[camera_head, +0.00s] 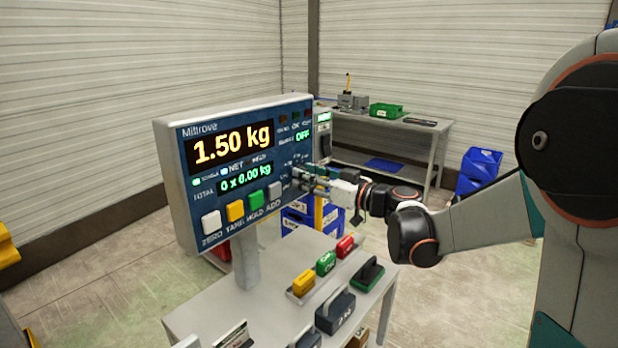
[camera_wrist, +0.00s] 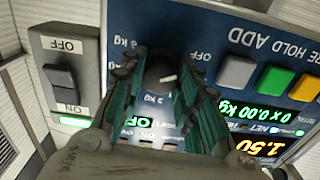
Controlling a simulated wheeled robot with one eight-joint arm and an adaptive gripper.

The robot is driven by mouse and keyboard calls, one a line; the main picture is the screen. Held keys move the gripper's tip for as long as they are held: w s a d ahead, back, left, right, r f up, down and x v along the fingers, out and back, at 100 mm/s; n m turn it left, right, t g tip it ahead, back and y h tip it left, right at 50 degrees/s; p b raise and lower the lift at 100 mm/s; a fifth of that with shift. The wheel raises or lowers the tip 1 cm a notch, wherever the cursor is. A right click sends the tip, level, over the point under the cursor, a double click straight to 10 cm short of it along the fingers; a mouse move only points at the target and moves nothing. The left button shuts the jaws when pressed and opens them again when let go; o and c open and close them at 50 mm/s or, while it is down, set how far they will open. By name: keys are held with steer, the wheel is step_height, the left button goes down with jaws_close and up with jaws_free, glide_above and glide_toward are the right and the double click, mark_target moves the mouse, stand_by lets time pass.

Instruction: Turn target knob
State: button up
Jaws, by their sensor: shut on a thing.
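The blue scale panel (camera_head: 222,160) stands on a post on a grey table and reads 1.50 kg and 0 x 0.00 kg. A dark round knob (camera_wrist: 162,72) with a short white mark shows in the wrist view, with kg labels around it. My gripper (camera_head: 302,176) reaches the panel's lower right from the right. In the wrist view my gripper (camera_wrist: 160,84) has its teal-grey fingers on both sides of the knob, shut on it. In the head view the fingers largely hide the knob.
White, yellow, green and grey buttons (camera_head: 237,211) line the panel's lower edge beside the knob. A grey OFF/ON switch box (camera_wrist: 65,75) sits close on the other side. Weights and coloured blocks (camera_head: 326,263) stand on the table below my arm.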

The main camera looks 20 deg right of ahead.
steer(key=shift+m+p, duration=0.7)
steer(key=shift+m, duration=2.9)
steer(key=o, duration=1.1)
steer(key=shift+w, duration=0.1)
steer(key=v, duration=1.2)
